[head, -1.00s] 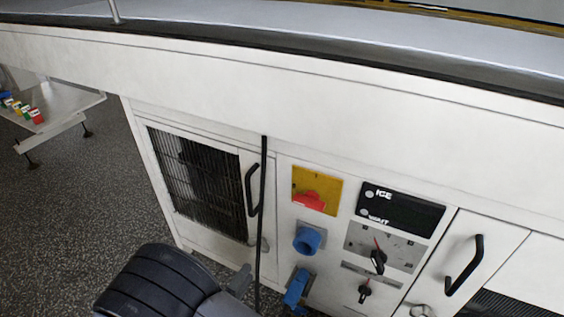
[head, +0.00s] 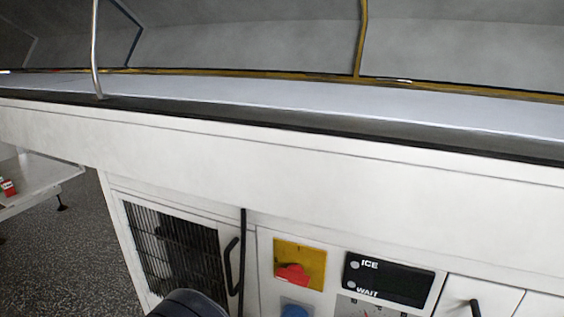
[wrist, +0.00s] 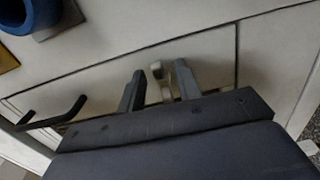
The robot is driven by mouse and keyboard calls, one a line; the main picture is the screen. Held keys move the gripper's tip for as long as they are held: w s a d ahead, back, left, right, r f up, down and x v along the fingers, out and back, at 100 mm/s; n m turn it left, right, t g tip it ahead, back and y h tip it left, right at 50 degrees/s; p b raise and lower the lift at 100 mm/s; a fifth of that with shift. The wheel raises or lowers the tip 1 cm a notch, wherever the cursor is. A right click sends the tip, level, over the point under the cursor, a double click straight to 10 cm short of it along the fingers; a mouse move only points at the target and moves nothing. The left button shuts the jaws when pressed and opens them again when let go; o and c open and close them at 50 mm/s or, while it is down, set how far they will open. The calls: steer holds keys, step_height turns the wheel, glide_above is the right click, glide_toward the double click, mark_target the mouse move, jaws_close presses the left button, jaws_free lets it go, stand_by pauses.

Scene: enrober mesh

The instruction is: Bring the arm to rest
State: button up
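My gripper (wrist: 159,68) shows in the wrist view with its two grey fingers spread apart, in front of the white machine front. A small metal fitting shows in the gap between the fingers, with space on both sides, and nothing appears held. In the head view only a dark rounded part of my arm shows at the bottom edge; the fingers are out of sight there.
The white machine (head: 300,165) fills the head view, with a grille door (head: 172,250), a yellow-and-red switch (head: 298,266) and a black ICE/WAIT panel (head: 388,279). A black door handle (wrist: 55,117) and blue socket (wrist: 30,12) are near my gripper. A low table (head: 40,177) stands left.

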steer(key=p+v, duration=0.3)
steer(key=v, duration=0.8)
steer(key=w+d+n+p, duration=0.1)
steer(key=w+d+n, duration=0.3)
steer(key=w, duration=0.6)
steer(key=shift+r+n, duration=0.4)
steer(key=shift+n, duration=0.2)
steer(key=shift+w, duration=0.1)
